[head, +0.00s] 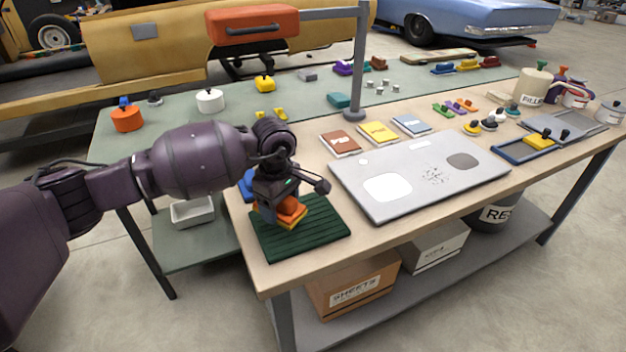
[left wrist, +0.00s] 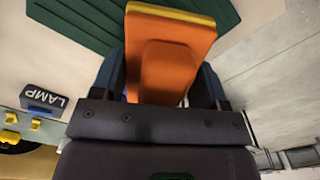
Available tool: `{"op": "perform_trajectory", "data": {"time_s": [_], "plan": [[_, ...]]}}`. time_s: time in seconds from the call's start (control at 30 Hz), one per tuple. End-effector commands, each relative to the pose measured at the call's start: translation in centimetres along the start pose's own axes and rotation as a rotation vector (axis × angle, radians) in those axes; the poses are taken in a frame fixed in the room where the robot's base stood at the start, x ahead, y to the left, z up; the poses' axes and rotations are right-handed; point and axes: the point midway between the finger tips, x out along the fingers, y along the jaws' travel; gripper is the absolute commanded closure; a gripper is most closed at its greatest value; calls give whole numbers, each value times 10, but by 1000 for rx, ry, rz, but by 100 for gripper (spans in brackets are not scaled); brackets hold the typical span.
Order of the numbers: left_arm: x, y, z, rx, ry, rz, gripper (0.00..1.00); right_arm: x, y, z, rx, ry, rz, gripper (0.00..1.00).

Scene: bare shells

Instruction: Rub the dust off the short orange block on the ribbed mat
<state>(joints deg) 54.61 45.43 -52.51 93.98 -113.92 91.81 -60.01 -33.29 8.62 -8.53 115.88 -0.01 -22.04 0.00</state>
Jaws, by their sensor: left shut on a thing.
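My left gripper (head: 280,208) points down over the back part of the dark green ribbed mat (head: 318,241), near the table's left edge. It is shut on an orange block (head: 292,211) with a yellow layer along its edge. In the left wrist view this orange block (left wrist: 172,38) has a raised orange grip between the two fingers, and the mat (left wrist: 75,25) shows beyond it. I cannot tell whether the block touches the mat or another orange piece beneath it. No dust can be made out. My right gripper is not in view.
A blue item (head: 247,184) is partly hidden behind my gripper. A grey panel (head: 425,200) lies right of the mat, with brown, yellow and blue sheets (head: 379,132) behind it. A label reading LAMP (left wrist: 43,101) shows in the left wrist view.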

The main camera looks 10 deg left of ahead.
Motion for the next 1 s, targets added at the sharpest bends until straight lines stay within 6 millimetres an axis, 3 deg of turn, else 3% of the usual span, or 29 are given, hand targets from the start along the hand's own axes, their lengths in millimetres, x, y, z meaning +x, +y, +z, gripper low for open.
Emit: {"op": "perform_trajectory", "data": {"time_s": [0.37,0.7,1.0], "plan": [[-34,-1,-1,-9,2,1,62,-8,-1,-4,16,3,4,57],[-34,-1,0,-9,0,0,62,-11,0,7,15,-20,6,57],[-32,-2,-1,-11,0,-1,62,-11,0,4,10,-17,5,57]]}}
